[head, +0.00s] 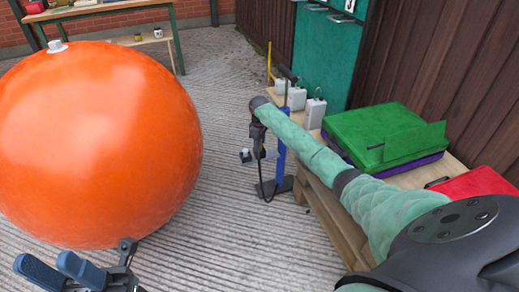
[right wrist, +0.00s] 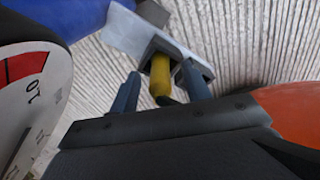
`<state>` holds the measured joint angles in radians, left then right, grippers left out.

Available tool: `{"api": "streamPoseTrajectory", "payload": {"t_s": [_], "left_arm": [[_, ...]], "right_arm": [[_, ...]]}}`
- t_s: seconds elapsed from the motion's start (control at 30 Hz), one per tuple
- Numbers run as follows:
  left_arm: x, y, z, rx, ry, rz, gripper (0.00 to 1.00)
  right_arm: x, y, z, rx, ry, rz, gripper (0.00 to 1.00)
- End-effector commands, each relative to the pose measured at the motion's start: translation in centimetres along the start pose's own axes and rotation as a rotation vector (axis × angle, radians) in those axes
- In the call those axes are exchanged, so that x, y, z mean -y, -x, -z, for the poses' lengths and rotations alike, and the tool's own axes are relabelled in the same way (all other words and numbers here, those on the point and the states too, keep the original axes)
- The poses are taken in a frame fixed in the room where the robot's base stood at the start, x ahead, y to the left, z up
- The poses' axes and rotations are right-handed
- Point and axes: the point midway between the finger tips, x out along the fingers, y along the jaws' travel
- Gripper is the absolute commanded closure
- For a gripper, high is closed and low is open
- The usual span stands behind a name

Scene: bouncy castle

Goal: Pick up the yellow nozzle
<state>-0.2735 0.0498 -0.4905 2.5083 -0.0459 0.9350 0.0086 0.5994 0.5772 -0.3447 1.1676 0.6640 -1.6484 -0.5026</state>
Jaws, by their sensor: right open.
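The yellow nozzle (right wrist: 160,80) sits in a dark bracket (right wrist: 172,52) in the right wrist view. My right gripper (right wrist: 160,90) is open, with one blue finger on each side of the nozzle and visible gaps between. In the head view my right arm reaches to the blue pump (head: 281,165), and the nozzle cannot be made out there. My left gripper (head: 60,268) is open and empty at the lower left, in front of the large orange ball (head: 95,140). The ball has a white valve (head: 56,46) on top.
A round gauge (right wrist: 30,95) stands close at the left in the right wrist view. A workbench (head: 110,8) stands behind. Concrete floor (head: 225,75) is clear between.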

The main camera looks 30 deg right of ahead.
Motion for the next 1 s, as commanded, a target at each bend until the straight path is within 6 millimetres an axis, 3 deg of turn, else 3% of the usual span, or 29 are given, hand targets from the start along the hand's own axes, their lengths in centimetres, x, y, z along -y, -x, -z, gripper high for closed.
{"api": "streamPoseTrajectory", "payload": {"t_s": [0.3,0.5,0.57,0.83,1.0], "left_arm": [[-0.2,-0.2,0.0,-0.012,0.013,-0.002,0.64],[-0.1,0.1,0.1,-0.003,0.012,-0.007,0.64],[-0.1,0.2,0.1,-0.001,0.013,-0.010,0.64],[-0.1,0.1,0.1,-0.001,0.012,-0.012,0.64],[-0.1,-0.7,0.0,-0.006,0.001,-0.012,0.64]], "right_arm": [[0.0,-0.8,0.0,0.000,0.000,0.000,0.52],[0.0,-0.8,0.0,0.000,0.000,0.000,0.92],[0.0,-0.8,0.0,0.000,0.000,0.000,1.00],[0.0,-0.6,0.0,-0.001,0.000,-0.001,1.00],[0.0,1.4,0.1,-0.003,0.000,-0.002,1.00]]}}
